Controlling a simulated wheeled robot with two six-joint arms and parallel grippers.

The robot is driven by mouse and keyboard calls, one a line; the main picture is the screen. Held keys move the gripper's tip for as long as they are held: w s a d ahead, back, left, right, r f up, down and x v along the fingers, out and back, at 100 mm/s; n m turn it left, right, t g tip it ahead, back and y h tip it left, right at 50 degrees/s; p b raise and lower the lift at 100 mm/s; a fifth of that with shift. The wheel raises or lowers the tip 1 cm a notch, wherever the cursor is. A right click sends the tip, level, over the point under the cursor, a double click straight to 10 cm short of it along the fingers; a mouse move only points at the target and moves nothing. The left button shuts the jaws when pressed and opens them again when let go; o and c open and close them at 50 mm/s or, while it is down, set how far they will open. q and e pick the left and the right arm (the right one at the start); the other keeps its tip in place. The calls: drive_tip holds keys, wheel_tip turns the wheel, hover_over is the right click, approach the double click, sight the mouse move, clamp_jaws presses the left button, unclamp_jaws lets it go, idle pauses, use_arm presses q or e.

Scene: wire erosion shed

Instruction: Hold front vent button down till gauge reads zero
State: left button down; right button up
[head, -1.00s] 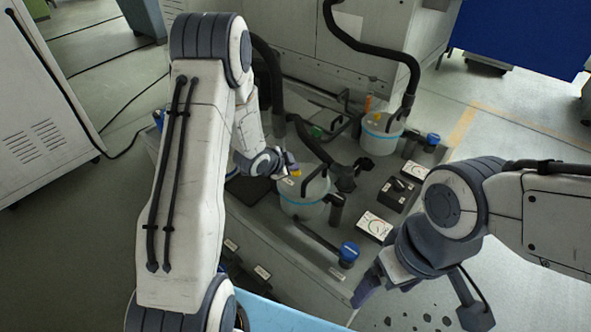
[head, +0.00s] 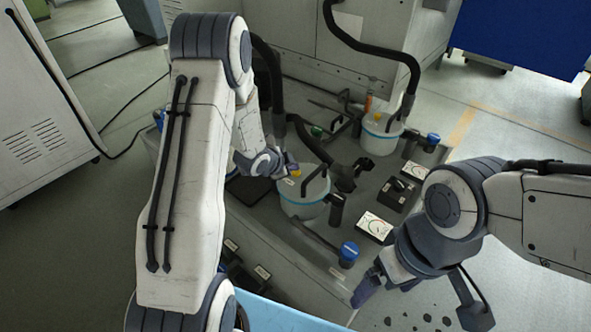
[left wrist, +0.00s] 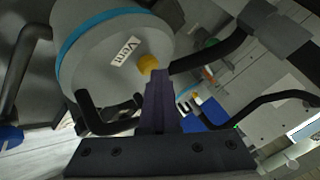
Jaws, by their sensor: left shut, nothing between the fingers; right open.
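The front pot (head: 303,203) is a grey round vessel with a light blue band. Its yellow vent button (head: 295,173) sits on the lid, beside a label reading "Vent" in the left wrist view (left wrist: 124,52). My left gripper (head: 290,165) is shut and empty, with its fingertips at the button. In the left wrist view the closed fingertips (left wrist: 155,80) meet the lower edge of the yellow button (left wrist: 148,64) and appear to touch it. A white-faced gauge (head: 374,226) lies to the right of the front pot; its reading is too small to tell. My right gripper (head: 420,303) is open and empty.
A second pot (head: 381,134) and a second gauge (head: 413,171) stand farther back. A blue knob (head: 348,253) is at the bench's front, and a black switch box (head: 398,193) lies between the gauges. Black hoses and a clamp arm (head: 345,178) crowd the front pot.

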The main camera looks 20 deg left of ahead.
sight(293, 174)
idle(0.4)
use_arm(q)
drive_tip(key=shift+r+p, duration=0.75)
drive_tip(key=shift+r, duration=0.15)
wheel_tip(293, 174, up, 5)
drive_tip(key=p, duration=0.4)
